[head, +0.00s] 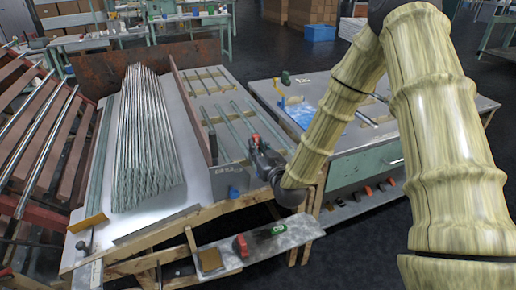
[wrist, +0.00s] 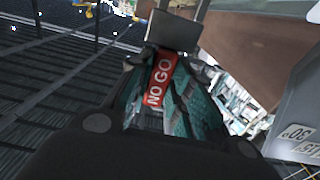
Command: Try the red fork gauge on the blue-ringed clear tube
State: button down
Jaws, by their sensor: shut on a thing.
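My gripper (head: 262,148) is over the right part of the near table, beside the rack of tubes. In the wrist view its fingers (wrist: 165,105) are shut on the red fork gauge (wrist: 158,78), which bears the words NO GO. A grey plate-like part shows beyond the red label. In the head view a bit of red (head: 255,138) shows at the gripper's tip. Several thin glass tubes (head: 232,129) lie on the rack near the gripper. I cannot make out a blue ring on any of them. The gauge's fork mouth is not clear.
A shelf plate (head: 300,232) in front holds a green-labelled gauge (head: 272,231) and a red piece (head: 240,246). Another bench (head: 365,140) stands at the right.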

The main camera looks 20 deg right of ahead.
jog(key=shift+f, duration=0.35)
dwell(0.3)
jog(key=shift+r, duration=0.25)
dwell(0.9)
notch_tip(320, 180, up, 6)
jog(key=p, duration=0.3)
jog(key=shift+r+p, duration=0.15)
jog(key=shift+p, duration=0.2)
dwell(1.2)
jog(key=shift+r, duration=0.15)
dwell(0.3)
